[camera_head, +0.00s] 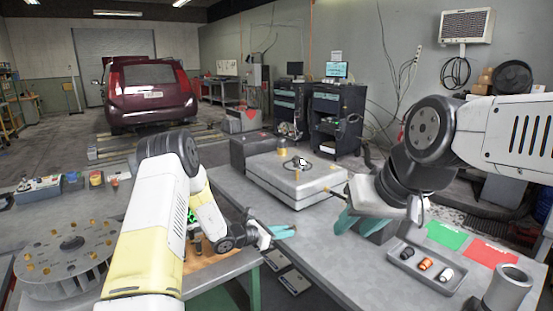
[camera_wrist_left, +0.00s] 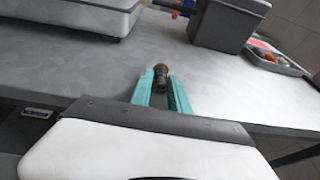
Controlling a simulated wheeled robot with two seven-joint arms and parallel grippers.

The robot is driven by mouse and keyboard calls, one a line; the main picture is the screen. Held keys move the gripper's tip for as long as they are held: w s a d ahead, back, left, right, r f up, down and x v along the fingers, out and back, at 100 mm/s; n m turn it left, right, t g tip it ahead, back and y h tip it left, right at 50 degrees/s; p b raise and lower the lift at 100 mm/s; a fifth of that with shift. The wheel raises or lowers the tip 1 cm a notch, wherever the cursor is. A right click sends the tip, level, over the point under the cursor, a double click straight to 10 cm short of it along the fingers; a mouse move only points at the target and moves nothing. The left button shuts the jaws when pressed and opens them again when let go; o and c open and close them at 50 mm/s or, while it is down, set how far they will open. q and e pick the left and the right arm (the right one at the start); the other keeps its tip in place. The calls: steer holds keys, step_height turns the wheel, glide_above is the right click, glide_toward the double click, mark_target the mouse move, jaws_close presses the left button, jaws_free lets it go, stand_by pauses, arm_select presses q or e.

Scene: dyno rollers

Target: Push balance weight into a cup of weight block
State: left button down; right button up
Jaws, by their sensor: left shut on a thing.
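My left gripper (camera_head: 284,232) reaches over the gap at the near edge of the right table. In the left wrist view its teal fingers (camera_wrist_left: 161,90) are shut on a small dark piece with a brass-coloured end (camera_wrist_left: 160,72), which looks like the balance weight. A round grey block with several brass-coloured pieces around its top (camera_head: 65,262) stands at the left; I cannot tell for sure that it is the weight block. My right gripper (camera_head: 347,220) has teal fingers low over the right table, and its opening is unclear.
A grey flat case (camera_head: 297,185) lies on the right table (camera_head: 300,235). A tray (camera_head: 402,258) of small parts, a green mat (camera_head: 446,235), a red mat (camera_head: 490,252) and a grey cup (camera_head: 508,288) are to the right. A gap separates the two tables.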

arm_select(q)
steer(key=shift+r, duration=3.05)
steer(key=shift+s, duration=0.1)
